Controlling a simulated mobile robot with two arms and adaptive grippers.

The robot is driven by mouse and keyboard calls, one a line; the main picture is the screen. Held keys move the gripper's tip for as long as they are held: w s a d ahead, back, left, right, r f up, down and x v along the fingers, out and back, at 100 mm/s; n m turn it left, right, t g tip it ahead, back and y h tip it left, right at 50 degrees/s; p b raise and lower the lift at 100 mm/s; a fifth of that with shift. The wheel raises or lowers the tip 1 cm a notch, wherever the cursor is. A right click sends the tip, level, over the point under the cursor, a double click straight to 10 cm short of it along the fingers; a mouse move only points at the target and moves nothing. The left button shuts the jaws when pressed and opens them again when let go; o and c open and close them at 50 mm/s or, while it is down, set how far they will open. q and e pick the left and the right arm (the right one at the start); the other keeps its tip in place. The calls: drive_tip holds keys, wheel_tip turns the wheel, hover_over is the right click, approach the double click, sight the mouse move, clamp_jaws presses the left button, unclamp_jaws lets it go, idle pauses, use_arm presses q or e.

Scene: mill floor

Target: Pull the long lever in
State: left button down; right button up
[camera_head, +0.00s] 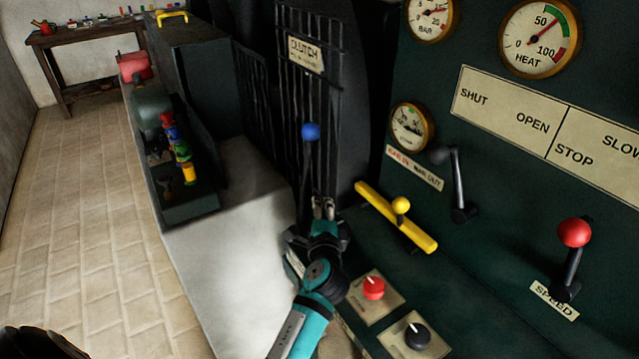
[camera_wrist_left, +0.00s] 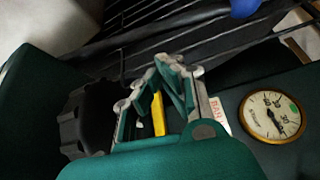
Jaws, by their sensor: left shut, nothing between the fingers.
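The long lever is a dark upright shaft (camera_head: 307,178) with a blue knob (camera_head: 311,131), in front of the black grille under the CLUTCH plate. The blue knob also shows at the top edge of the left wrist view (camera_wrist_left: 243,8). My left gripper (camera_head: 323,207) is shut and empty, just right of the lever's lower shaft and below the knob. I cannot tell whether it touches the shaft. Its fingers also show in the left wrist view (camera_wrist_left: 178,68). The lever's foot is partly hidden by the gripper.
Right of the gripper are a yellow bar (camera_head: 385,212) with a yellow knob, a dark lever (camera_head: 457,182) and a red-knobbed SPEED lever (camera_head: 573,250). Red (camera_head: 373,288) and black (camera_head: 417,335) dials sit below. Gauges line the green panel. Tiled floor is clear at left.

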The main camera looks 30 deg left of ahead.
use_arm(q)
drive_tip(key=r+x, duration=0.1)
drive_tip(key=x, duration=0.8)
drive_tip(key=shift+w+a+f, duration=0.25)
drive_tip(key=shift+w+f, duration=0.1)
drive_tip(key=shift+f, duration=0.15)
use_arm(e)
drive_tip(key=shift+w+r, duration=0.25)
drive_tip(key=shift+w, duration=0.2)
use_arm(q)
drive_tip(key=shift+s, duration=0.1)
drive_tip(key=s+a+n+t+y+b, duration=0.1)
drive_tip(key=s+a+n+b, duration=0.2)
drive_tip(key=s+a, duration=0.4)
drive_tip(key=s+b, duration=0.1)
drive_tip(key=s, duration=0.4)
drive_tip(key=shift+s+a+n+t, duration=0.2)
drive_tip(key=shift+s+n+t, duration=0.1)
drive_tip(key=shift+t, duration=0.1)
use_arm(e)
wheel_tip(320, 180, down, 5)
drive_tip(key=shift+a+f, duration=0.1)
